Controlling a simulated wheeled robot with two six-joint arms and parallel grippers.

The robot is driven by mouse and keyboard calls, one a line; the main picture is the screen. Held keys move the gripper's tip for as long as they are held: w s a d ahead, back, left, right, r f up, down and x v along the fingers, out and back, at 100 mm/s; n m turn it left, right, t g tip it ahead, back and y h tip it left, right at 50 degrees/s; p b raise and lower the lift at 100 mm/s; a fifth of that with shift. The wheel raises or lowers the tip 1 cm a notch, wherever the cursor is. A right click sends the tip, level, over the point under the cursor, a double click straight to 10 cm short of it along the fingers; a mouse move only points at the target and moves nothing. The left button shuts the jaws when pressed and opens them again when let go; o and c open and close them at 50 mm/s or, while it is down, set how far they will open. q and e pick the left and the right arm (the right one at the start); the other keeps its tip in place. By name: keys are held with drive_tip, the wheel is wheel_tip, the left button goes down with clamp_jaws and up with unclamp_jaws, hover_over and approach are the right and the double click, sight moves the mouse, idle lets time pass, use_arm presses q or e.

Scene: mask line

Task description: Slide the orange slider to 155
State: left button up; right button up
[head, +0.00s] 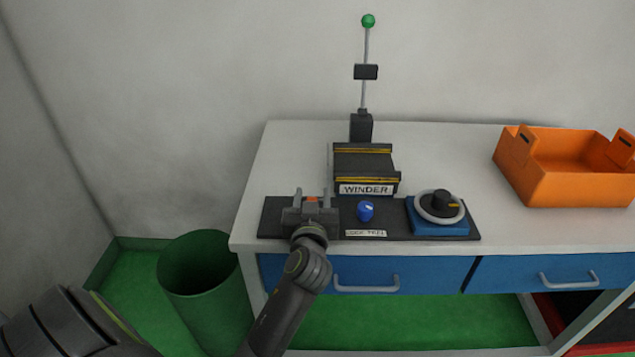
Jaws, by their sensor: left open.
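A small part of the orange slider (311,199) shows between the fingers of my left gripper (311,194), at the left end of the dark control panel (402,233). My left gripper is open, with one finger on each side of the orange piece. I cannot tell whether the fingers touch it. The gripper and wrist hide the slider's track and any scale, so its setting cannot be read. My right gripper is not in view.
A blue knob (365,210) and a grey dial on a blue base (438,225) sit right of the slider. The WINDER unit (364,163) stands behind, with a green-tipped pole (366,45). An orange crate (565,190) is at right. A green bin (203,290) stands left of the table.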

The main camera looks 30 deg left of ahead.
use_arm(q)
drive_tip(key=shift+w+a, duration=0.15)
drive_tip(key=shift+w, duration=0.1)
drive_tip(key=shift+s+r, duration=0.1)
drive_tip(key=shift+s, duration=0.1)
drive_tip(key=c, duration=0.5)
clamp_jaws()
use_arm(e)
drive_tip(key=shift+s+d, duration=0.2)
